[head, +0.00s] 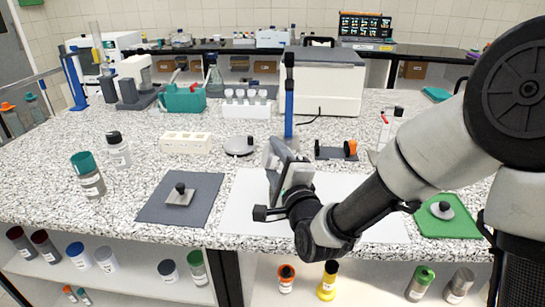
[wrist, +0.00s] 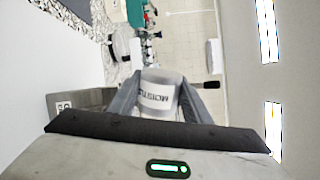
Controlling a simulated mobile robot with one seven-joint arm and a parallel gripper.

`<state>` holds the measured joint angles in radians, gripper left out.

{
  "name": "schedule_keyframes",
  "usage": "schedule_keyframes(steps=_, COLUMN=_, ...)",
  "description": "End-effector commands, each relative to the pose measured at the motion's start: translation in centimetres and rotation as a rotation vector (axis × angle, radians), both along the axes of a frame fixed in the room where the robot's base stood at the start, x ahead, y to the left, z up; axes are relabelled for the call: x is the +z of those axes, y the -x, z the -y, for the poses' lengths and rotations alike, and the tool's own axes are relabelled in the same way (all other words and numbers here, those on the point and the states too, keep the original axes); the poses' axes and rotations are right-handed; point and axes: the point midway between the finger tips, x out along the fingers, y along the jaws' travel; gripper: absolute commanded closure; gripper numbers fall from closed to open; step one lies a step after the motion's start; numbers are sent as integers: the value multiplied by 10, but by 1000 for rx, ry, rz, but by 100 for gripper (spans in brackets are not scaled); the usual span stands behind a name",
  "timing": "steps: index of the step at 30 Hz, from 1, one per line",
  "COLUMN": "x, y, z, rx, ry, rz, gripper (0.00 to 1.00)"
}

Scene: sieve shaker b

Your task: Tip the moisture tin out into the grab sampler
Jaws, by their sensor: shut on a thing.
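My gripper (wrist: 155,100) is shut on the moisture tin (wrist: 158,95), a pale grey cylinder with a white band whose dark lettering starts "MOIST". The wrist view is rolled sideways, and the tin appears turned onto its side between the fingers. A grey box-like piece (wrist: 72,103) with a pale label starting "G" shows beside the left finger, low over the white mat; it is probably the grab sampler, mostly hidden. In the head view my gripper (head: 285,165) is above the white mat, and the tin cannot be made out. Its contents are not visible.
A white mat (head: 240,210) lies under my gripper, with a dark grey mat (head: 150,209) left and a green mat (head: 455,226) right. A blue post (head: 289,105) stands close behind.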

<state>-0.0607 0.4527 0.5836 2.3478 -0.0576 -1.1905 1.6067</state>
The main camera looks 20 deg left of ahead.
Motion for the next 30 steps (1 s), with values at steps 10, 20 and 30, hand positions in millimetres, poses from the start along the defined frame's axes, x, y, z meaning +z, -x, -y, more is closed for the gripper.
schedule_keyframes(steps=10, x=18, y=1, z=-1, rx=0, ry=530, rz=295, gripper=77)
schedule_keyframes(steps=20, x=31, y=1, z=-1, rx=-1, ry=1069, rz=584, gripper=77)
schedule_keyframes(steps=30, x=48, y=1, z=-1, rx=2, ry=1490, rz=807, gripper=77)
